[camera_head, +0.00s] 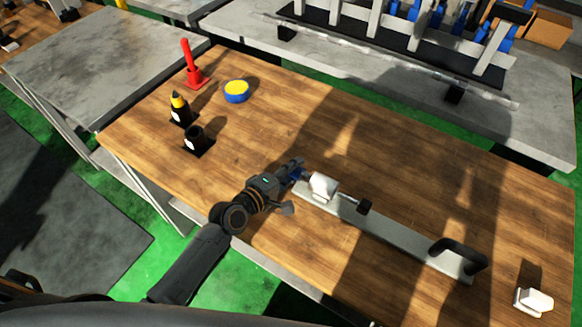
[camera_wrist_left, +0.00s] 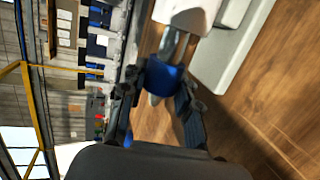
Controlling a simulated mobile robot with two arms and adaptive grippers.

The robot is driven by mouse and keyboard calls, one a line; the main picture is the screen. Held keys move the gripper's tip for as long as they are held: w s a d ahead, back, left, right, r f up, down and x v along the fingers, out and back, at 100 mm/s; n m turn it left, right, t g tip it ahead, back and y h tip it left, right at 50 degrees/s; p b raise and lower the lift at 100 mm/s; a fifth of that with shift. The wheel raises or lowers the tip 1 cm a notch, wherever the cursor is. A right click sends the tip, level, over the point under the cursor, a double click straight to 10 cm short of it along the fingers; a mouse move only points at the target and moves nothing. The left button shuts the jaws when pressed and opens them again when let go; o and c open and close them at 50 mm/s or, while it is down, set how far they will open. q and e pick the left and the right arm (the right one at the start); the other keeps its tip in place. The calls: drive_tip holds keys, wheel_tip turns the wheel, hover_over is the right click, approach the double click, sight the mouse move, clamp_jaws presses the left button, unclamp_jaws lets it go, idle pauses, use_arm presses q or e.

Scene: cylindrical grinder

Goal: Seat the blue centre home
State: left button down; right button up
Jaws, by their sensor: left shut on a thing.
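My left gripper (camera_head: 297,168) is at the left end of a long pale fixture bar (camera_head: 405,237) on the wooden table. In the left wrist view its fingers (camera_wrist_left: 163,92) are shut around the blue centre (camera_wrist_left: 167,80), on its blue collar. The bare metal shank (camera_wrist_left: 174,45) shows between the collar and the white head block (camera_wrist_left: 187,12), so the collar stands apart from the block. The shank's end is hidden at the block. The pale tip points away from the block. The head block (camera_head: 323,187) also shows in the head view. My right gripper is not in view.
A black holder with a yellow-topped piece (camera_head: 179,106), an open-topped black holder (camera_head: 195,138), a red post (camera_head: 190,62) and a yellow-and-blue disc (camera_head: 236,91) stand at the far left. A black handle (camera_head: 462,250) rises from the bar. A white block (camera_head: 533,301) stands at lower right.

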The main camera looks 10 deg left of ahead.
sight(301, 179)
use_arm(q)
drive_tip(key=shift+s+d+r+p, duration=0.1)
drive_tip(key=shift+s+d+p, duration=0.25)
drive_tip(key=shift+d, duration=0.35)
drive_tip(key=shift+s+d+p, duration=0.25)
drive_tip(key=shift+d+p, duration=0.1)
drive_tip(key=shift+d, duration=0.35)
drive_tip(key=c, duration=0.9)
unclamp_jaws()
drive_tip(key=shift+s+a, duration=0.1)
drive_tip(key=shift+s, duration=0.1)
drive_tip(key=v, duration=1.1)
drive_tip(key=shift+s+a+r, duration=0.1)
drive_tip(key=shift+s+a, duration=0.05)
drive_tip(key=shift+s, duration=0.1)
